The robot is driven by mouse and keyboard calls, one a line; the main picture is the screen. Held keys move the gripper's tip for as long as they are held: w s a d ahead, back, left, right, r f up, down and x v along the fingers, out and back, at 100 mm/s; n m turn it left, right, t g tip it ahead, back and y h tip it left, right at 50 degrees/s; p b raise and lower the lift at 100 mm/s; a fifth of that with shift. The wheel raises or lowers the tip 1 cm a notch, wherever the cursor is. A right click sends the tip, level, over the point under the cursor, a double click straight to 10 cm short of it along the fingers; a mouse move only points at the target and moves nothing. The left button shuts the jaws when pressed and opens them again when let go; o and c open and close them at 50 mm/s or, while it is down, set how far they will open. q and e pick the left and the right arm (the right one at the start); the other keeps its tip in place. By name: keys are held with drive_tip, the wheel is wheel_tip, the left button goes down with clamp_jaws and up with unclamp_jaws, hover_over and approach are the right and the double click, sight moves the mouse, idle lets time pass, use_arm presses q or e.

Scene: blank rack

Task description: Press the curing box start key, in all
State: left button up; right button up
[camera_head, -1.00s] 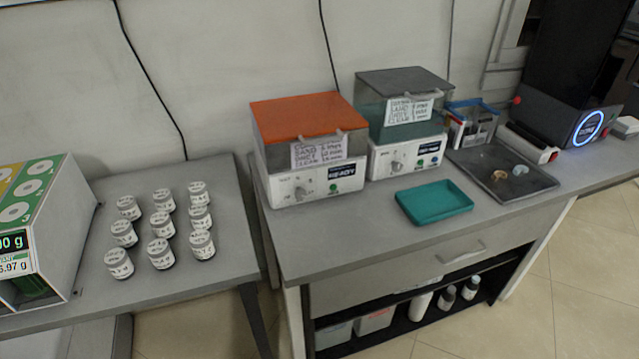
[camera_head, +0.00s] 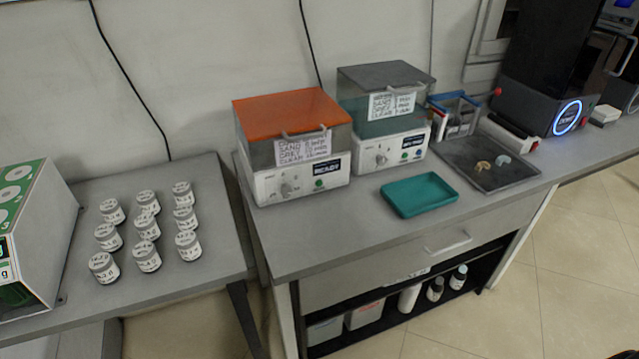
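A white box with an orange lid (camera_head: 292,112) stands on the grey bench and looks like the curing box, though no name on it is legible. Its front panel has a dial (camera_head: 287,190), a small lit display (camera_head: 327,168) that seems to read READY, and a green key (camera_head: 319,184). The lid is down, with a handwritten-style label on its front. A similar box with a grey lid (camera_head: 385,76) stands to its right, also with a dial, a display and coloured keys (camera_head: 407,157). Neither of my grippers shows in the head view.
A teal tray (camera_head: 419,194) lies in front of the boxes. A dark tray (camera_head: 470,177) with small curved parts and a black machine with a blue ring light (camera_head: 567,117) stand to the right. Several labelled jars (camera_head: 147,227) stand on the left table. A gap separates the tables.

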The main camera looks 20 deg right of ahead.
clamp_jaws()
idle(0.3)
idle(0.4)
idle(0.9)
